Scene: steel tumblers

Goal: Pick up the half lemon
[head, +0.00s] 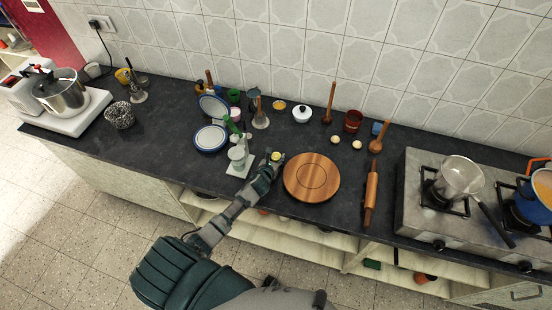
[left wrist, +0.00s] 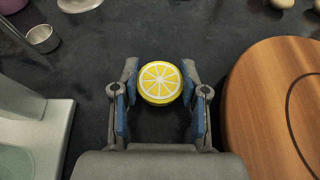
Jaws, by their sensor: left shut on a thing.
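The half lemon (left wrist: 160,82) is a yellow disc with its cut face showing pale segments. In the left wrist view it lies between the two fingers of my left gripper (left wrist: 160,88), which is shut on it. In the head view the half lemon (head: 276,156) is a small yellow spot at the fingertips of my left gripper (head: 272,160), over the dark counter. I cannot tell whether the lemon touches the counter. My right gripper is not in view.
A round wooden board (head: 311,192) lies close to the right of my left gripper, with a rolling pin (head: 371,195) beyond it. A white stand (head: 238,165) is close on the left. Plates (head: 210,139) and a stove (head: 425,215) stand farther out.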

